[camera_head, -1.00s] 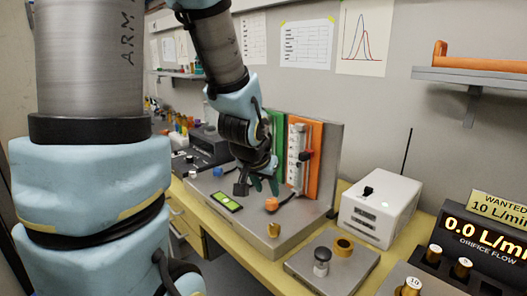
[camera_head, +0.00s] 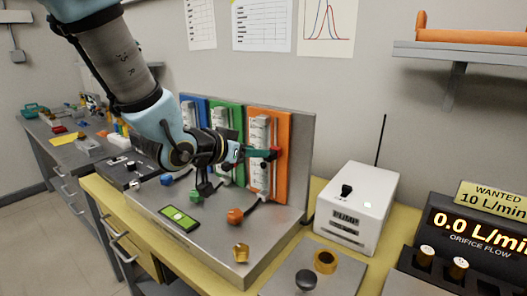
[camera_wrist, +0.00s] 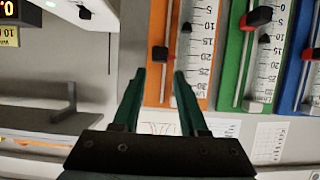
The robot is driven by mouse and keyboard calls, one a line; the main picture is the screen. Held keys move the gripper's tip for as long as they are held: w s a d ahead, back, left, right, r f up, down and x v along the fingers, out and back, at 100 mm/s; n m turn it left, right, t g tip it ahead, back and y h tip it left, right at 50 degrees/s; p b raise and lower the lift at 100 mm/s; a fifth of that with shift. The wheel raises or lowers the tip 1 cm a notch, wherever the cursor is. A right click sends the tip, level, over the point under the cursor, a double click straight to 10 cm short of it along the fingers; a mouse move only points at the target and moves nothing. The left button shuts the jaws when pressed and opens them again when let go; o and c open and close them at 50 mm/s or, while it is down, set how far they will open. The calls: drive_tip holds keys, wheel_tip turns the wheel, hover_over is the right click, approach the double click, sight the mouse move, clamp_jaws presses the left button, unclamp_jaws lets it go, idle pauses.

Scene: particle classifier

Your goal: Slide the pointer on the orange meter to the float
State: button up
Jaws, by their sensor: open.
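The orange meter (camera_head: 283,150) stands upright at the right end of the row of meters. In the wrist view, the orange meter (camera_wrist: 152,20) bears a scale tube and a rail. The dark float (camera_wrist: 187,28) is in the tube, closer to the picture's top than the pointer. My gripper (camera_wrist: 160,74) is open, its green fingers spread on both sides of the pointer's line; I cannot tell whether they touch it. In the head view my gripper (camera_head: 262,153) reaches the meter's front, partly hiding it.
The green meter (camera_head: 228,118) and blue meter (camera_head: 190,105) stand left of the orange one. An orange knob (camera_head: 235,215) and a brass fitting (camera_head: 240,252) are on the metal base below. A white pump box (camera_head: 355,205) stands to the right.

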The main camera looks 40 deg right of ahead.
drive_tip(key=p+x, duration=0.1)
drive_tip(key=x, duration=0.6)
drive_tip(key=shift+s+d+f, duration=0.1)
clamp_jaws()
idle(1.3)
